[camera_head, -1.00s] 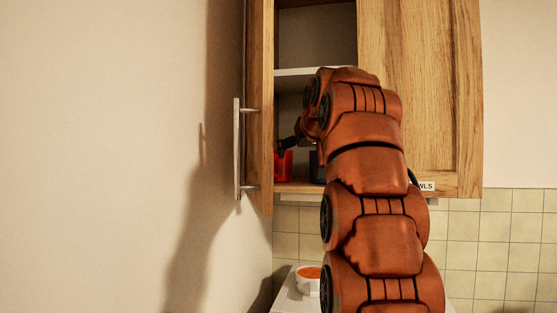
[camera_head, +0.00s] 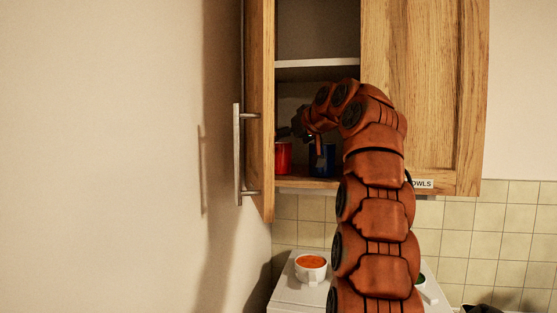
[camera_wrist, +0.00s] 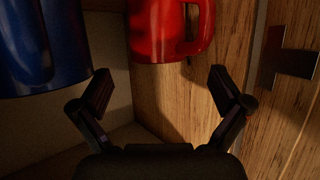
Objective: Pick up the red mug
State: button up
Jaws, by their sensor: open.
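The red mug (camera_head: 283,158) stands on the lower shelf of the open cabinet, at its left side. In the wrist view the red mug (camera_wrist: 160,30) is at the top middle, its handle toward the right. My gripper (camera_head: 300,122) is inside the cabinet opening, close to the mug. In the wrist view my gripper (camera_wrist: 160,88) is open and empty, its two fingertips spread apart and short of the mug. A blue mug (camera_head: 322,160) stands just right of the red one, and the blue mug shows at the top left of the wrist view (camera_wrist: 42,45).
The left cabinet door (camera_head: 260,110) is open, with a metal handle (camera_head: 238,150). The right door (camera_head: 425,90) is shut. An upper shelf (camera_head: 315,64) lies above the mugs. Below, a white bowl with orange contents (camera_head: 310,268) stands on the counter.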

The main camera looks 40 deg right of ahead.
aim_at(282, 146)
jog(key=shift+p+x, duration=1.1)
jog(key=shift+x, duration=1.4)
jog(key=shift+s+d, duration=0.1)
jog(key=shift+c, duration=0.2)
jog(key=shift+f, duration=0.15)
jog(key=c, duration=1.4)
